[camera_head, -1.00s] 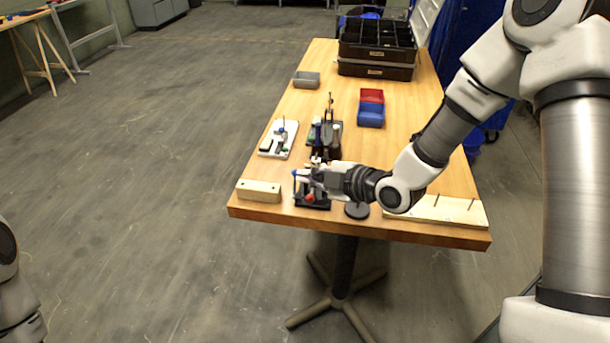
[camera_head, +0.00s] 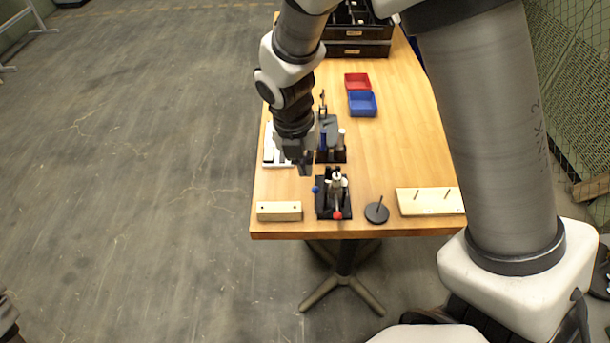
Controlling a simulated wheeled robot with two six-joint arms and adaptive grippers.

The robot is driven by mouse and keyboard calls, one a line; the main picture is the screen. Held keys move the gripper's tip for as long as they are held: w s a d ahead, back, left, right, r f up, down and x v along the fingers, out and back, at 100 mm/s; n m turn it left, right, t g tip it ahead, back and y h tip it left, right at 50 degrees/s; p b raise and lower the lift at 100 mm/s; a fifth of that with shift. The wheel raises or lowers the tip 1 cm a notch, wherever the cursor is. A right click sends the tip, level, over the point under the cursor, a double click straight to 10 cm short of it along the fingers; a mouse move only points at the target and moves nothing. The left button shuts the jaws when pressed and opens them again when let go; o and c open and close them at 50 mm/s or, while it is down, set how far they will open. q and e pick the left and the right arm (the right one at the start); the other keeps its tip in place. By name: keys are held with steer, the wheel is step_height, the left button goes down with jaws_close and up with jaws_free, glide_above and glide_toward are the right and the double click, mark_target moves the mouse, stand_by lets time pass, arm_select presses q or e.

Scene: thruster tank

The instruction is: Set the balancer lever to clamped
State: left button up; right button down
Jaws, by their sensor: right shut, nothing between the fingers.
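A small fixture on a black base (camera_head: 322,210), probably the balancer, stands near the table's front edge. It has a pale metal upper part, a red ball knob (camera_head: 338,215) at the front and a blue ball knob (camera_head: 315,189) at its left. I cannot tell which knob belongs to the balancer lever, or its setting. My right gripper (camera_head: 305,170) is shut and empty. It points down just behind and left of the fixture, apparently apart from it. My left gripper is not in view.
A pale block (camera_head: 279,211) lies left of the fixture. A black disc with a pin (camera_head: 377,213) and a pegged board (camera_head: 430,202) lie right. Behind stand a tool rack (camera_head: 331,156), a white-based item (camera_head: 270,157), blue (camera_head: 362,104) and red (camera_head: 357,81) bins, and black crates (camera_head: 358,50).

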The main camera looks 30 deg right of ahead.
steer(key=b, duration=0.4)
glide_above(315, 199)
step_height(315, 199, down, 12)
steer(key=f, duration=0.1)
steer(key=shift+a+r, duration=0.25)
steer(key=shift+a, duration=0.1)
steer(key=shift+r+p, duration=0.1)
steer(key=shift+p, duration=0.25)
